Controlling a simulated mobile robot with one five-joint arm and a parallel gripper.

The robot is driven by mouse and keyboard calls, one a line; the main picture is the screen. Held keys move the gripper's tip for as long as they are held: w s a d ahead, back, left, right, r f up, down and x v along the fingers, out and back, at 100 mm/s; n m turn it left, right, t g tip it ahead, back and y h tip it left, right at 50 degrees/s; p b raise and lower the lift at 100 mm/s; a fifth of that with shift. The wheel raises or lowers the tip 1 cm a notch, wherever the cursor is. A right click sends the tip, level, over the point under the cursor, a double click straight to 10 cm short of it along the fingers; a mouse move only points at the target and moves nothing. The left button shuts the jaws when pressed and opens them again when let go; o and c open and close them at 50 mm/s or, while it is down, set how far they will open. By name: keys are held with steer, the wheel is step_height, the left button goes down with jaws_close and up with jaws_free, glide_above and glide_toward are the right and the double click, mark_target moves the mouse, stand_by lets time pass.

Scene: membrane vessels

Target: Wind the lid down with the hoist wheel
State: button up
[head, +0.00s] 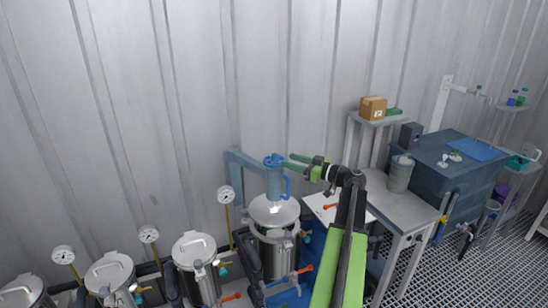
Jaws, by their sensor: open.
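The blue hoist (276,185) stands out from the wall on a blue bracket, above a steel vessel (279,262). The small blue piece at its top looks like the hoist wheel (273,159). A pale, shiny round lid (272,212) hangs under the hoist, over the vessel. A gap with something dark green appears to show between the lid and the vessel body. My gripper (287,161) is open, its green fingers pointing left, just right of the wheel. I cannot tell whether the fingers touch the wheel. It holds nothing that I can see.
Several lidded steel vessels (196,250) with gauges stand in a row to the left. A bench (396,208) with a grey bucket (399,175) and a stand with a cardboard box (372,108) are to the right. A dark blue tank (455,175) stands beyond. The corrugated wall is close behind the hoist.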

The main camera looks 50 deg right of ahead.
mark_target(275, 155)
steer(key=x, duration=0.8)
steer(key=shift+c, duration=0.5)
jaws_close()
